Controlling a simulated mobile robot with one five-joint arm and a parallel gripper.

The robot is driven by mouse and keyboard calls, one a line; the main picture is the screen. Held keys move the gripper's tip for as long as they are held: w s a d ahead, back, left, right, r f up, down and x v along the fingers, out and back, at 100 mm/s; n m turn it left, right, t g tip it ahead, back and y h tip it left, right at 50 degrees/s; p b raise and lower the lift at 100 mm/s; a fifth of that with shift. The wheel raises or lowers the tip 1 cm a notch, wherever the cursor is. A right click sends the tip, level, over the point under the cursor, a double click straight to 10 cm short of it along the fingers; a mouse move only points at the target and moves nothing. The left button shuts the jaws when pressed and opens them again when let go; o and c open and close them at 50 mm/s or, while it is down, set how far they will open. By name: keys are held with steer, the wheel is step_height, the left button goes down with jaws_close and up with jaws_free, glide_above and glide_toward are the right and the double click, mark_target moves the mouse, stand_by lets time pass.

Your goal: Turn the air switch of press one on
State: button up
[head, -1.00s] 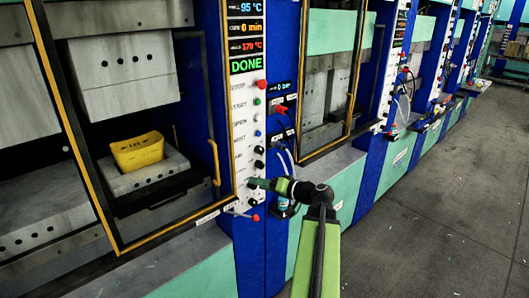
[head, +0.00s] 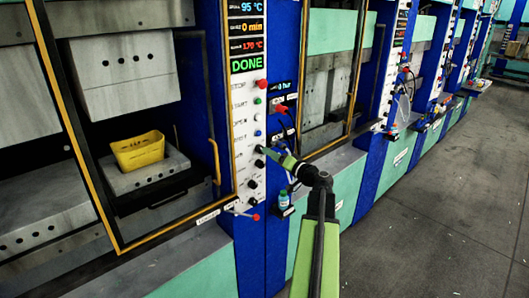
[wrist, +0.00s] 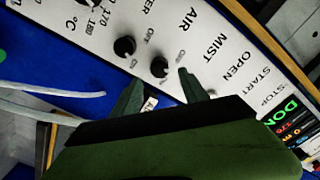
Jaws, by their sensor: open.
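The control panel of the near press (head: 245,130) is a white strip with a column of buttons and knobs. In the wrist view the air switch (wrist: 159,66) is a small black knob in line with the word AIR. Its setting is too small to read. My gripper (wrist: 160,77) is open and empty, with one fingertip on each side of the air knob in that view. Whether they touch it I cannot tell. In the head view my gripper (head: 264,151) is at the panel by the upper black knobs, below the blue button (head: 258,132).
Another black knob (wrist: 124,46) sits close beside the air knob. Pale hoses (wrist: 50,95) run at the left of the wrist view. A yellow piece (head: 138,152) rests in the open press. A small bottle (head: 284,199) stands right of the panel. The floor (head: 430,200) at right is clear.

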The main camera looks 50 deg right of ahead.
mark_target(260, 149)
steer(key=w, duration=0.5)
steer(key=shift+d, duration=0.2)
jaws_close()
